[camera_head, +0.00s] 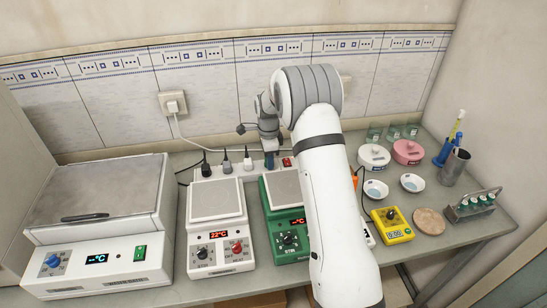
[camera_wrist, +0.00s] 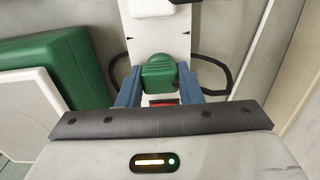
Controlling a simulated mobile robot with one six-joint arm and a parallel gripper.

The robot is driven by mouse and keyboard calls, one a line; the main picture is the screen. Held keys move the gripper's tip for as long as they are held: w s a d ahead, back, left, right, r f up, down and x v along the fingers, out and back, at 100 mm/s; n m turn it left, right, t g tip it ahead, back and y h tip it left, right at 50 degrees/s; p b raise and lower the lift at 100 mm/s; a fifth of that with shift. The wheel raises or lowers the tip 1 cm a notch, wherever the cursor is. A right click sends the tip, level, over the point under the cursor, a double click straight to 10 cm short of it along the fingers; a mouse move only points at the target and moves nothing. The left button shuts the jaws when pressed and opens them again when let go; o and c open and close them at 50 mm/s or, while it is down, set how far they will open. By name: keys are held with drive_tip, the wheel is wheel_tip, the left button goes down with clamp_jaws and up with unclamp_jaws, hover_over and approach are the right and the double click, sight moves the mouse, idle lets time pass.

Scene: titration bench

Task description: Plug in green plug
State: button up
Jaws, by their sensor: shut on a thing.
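In the wrist view the green plug (camera_wrist: 158,72) sits between the two blue fingers of my gripper (camera_wrist: 158,86), which is shut on it. Beyond the plug is the white power strip (camera_wrist: 157,28). In the head view my gripper (camera_head: 270,160) is at the power strip (camera_head: 235,170), just left of its red switch (camera_head: 286,162) and right of the plugged-in plugs. The green plug is not clearly visible there. I cannot tell whether its pins are in a socket.
Black (camera_head: 205,163), grey (camera_head: 226,162) and white (camera_head: 247,160) plugs stand in the strip. The green stirrer (camera_head: 290,240) and white hotplate (camera_head: 218,240) stand in front. My arm hides part of the bench. A yellow device (camera_head: 392,225) is at right.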

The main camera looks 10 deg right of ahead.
drive_tip(key=o, duration=1)
wheel_tip(320, 180, up, 8)
drive_tip(key=shift+f+b, duration=0.15)
drive_tip(key=shift+b, duration=0.55)
wheel_tip(320, 180, up, 15)
drive_tip(key=p, duration=1)
